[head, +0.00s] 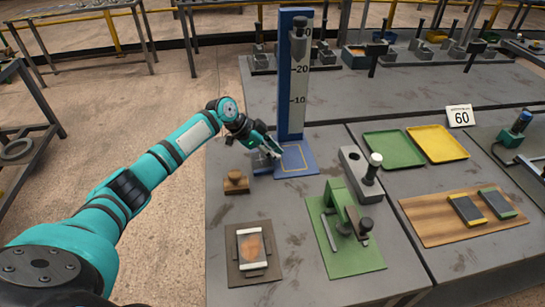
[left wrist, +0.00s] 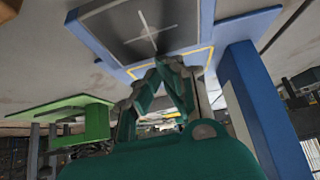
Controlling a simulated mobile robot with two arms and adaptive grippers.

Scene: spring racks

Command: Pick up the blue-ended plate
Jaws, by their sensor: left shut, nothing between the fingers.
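The dark grey plate (left wrist: 125,25) with a pale cross on its face and blue along its edge shows in the left wrist view, just beyond the fingertips. In the head view it is mostly hidden behind my left gripper (head: 274,153); a grey and blue edge (head: 262,170) shows beside the fingers. My left gripper is shut and empty, with its fingertips together (left wrist: 170,62) close to the plate; I cannot tell whether they touch it. The blue stand base (head: 302,167) with a yellow outline lies at the fingertips. My right gripper is not in view.
The tall blue scale post (head: 292,75) rises beside my left gripper. Green (head: 392,150) and yellow (head: 440,142) trays and a wooden board (head: 430,229) are to the right.

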